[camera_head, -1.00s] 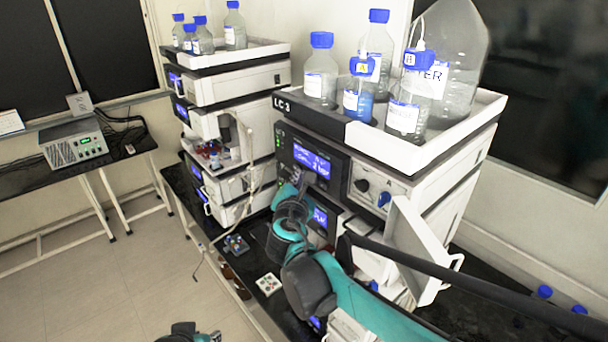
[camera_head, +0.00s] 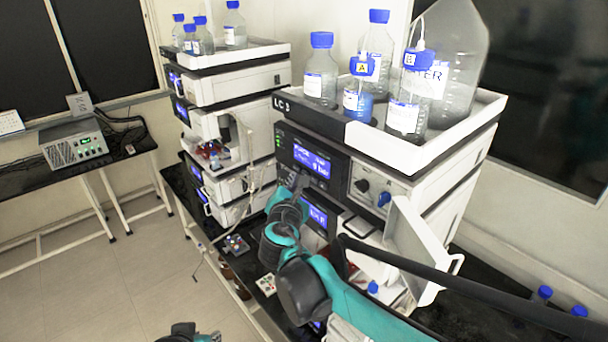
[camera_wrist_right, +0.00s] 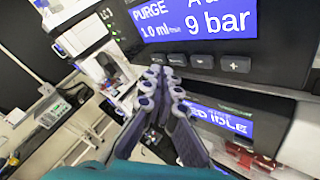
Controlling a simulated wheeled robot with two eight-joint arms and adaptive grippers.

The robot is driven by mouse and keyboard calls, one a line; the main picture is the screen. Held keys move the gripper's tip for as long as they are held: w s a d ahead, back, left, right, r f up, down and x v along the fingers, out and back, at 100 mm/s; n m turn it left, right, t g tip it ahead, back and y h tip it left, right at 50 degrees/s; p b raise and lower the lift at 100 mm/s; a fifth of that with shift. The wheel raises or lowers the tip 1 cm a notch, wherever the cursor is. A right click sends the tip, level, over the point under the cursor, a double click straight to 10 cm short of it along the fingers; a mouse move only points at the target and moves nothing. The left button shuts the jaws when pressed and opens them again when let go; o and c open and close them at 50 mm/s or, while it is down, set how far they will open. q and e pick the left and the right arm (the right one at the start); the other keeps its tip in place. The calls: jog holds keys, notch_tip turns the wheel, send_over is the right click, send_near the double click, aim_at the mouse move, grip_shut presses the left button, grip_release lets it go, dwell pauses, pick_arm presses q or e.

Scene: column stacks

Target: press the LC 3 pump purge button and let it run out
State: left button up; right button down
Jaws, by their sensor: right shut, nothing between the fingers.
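The LC 3 pump panel (camera_head: 335,160) is the dark front under the bottle tray. In the right wrist view its lit display (camera_wrist_right: 195,20) reads PURGE, 1.0 ml/min and 9 bar. A row of dark buttons, among them a plus button (camera_wrist_right: 235,64), runs below the display. My right gripper (camera_head: 300,181) is shut and empty in front of the panel's lower left. In the right wrist view its fingertips (camera_wrist_right: 161,70) are just below the leftmost buttons; I cannot tell whether they touch. The purge button's own label is not readable. My left gripper's fingers are out of view.
Solvent bottles stand in the white tray (camera_head: 465,127) on top of the stack. An open white door (camera_head: 408,245) sticks out right of my right arm. Another stack (camera_head: 225,135) stands to the left. A lower display (camera_wrist_right: 222,120) reads IDLE. Floor is clear at lower left.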

jog(key=s+a, duration=0.1)
jog(key=a, duration=0.1)
jog(key=s+a, duration=0.2)
dwell(0.4)
dwell(0.5)
